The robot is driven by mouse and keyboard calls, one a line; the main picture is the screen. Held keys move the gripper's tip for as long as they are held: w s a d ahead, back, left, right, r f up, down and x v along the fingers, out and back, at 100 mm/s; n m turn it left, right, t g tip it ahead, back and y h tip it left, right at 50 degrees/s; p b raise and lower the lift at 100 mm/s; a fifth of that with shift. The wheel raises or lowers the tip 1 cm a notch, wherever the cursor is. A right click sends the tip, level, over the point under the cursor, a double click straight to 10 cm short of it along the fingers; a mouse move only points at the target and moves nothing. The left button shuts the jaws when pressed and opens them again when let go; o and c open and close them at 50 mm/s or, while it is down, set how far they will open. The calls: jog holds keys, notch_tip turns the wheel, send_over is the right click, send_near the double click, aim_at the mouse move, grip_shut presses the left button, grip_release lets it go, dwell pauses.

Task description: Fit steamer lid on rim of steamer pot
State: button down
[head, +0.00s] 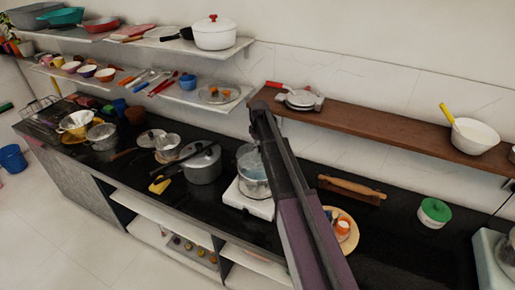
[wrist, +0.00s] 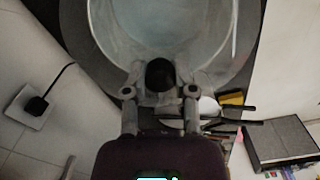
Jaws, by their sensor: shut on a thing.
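In the wrist view my gripper (wrist: 160,82) is shut on the black knob of the steamer lid (wrist: 158,74). The lid looks clear, and its edge is hard to make out against the pale round shape beyond it. In the head view the steamer pot (head: 252,186) is a see-through pot on a white stove, partly covered by my arm. My gripper and the lid are mostly hidden behind my arm there. I cannot tell whether the lid touches the pot's rim or hangs above it.
The white stove (head: 243,205) stands on the black counter. A grey pot with lid (head: 204,165) is close on its left. A rolling pin (head: 352,187) and a wooden plate (head: 344,222) lie to the right. A wooden shelf (head: 385,131) runs above, behind my arm.

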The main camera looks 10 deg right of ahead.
aim_at(259, 154)
jog(key=shift+f, duration=0.3)
jog(key=shift+s+f+b, duration=0.1)
jog(key=shift+f+b, duration=1.5)
jog(key=shift+b, duration=0.25)
jog(key=shift+f+b, duration=0.35)
jog(key=shift+r+p, duration=0.5)
dwell(0.6)
jog(key=shift+f+b, duration=0.75)
dwell(1.2)
jog(key=shift+c, duration=1.8)
grip_release()
